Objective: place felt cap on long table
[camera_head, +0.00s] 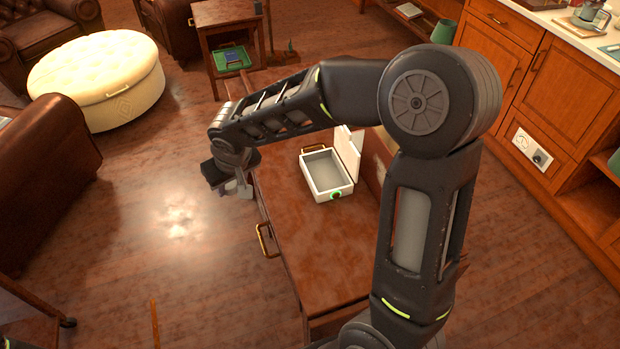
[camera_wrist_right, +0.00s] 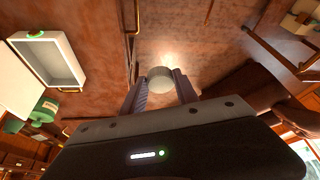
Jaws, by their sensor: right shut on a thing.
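My right gripper (camera_head: 234,189) is shut on a small pale grey, rounded piece, which I take as the felt cap (camera_wrist_right: 160,77). In the right wrist view the cap sits between the two finger tips. In the head view the hand mostly hides it. The long table (camera_head: 292,226) is a reddish-brown wooden top under my right arm; its edge also shows in the right wrist view (camera_wrist_right: 110,75). The gripper is beside the table's left long edge, and in the wrist view the cap appears over the floor just outside it. My left gripper is not in view.
An open white box (camera_head: 327,187) with a raised lid and a green round mark stands on the table. A brass handle (camera_head: 266,241) juts from the table's left side. The tabletop in front of the box is bare. A cream ottoman (camera_head: 105,85) stands far left.

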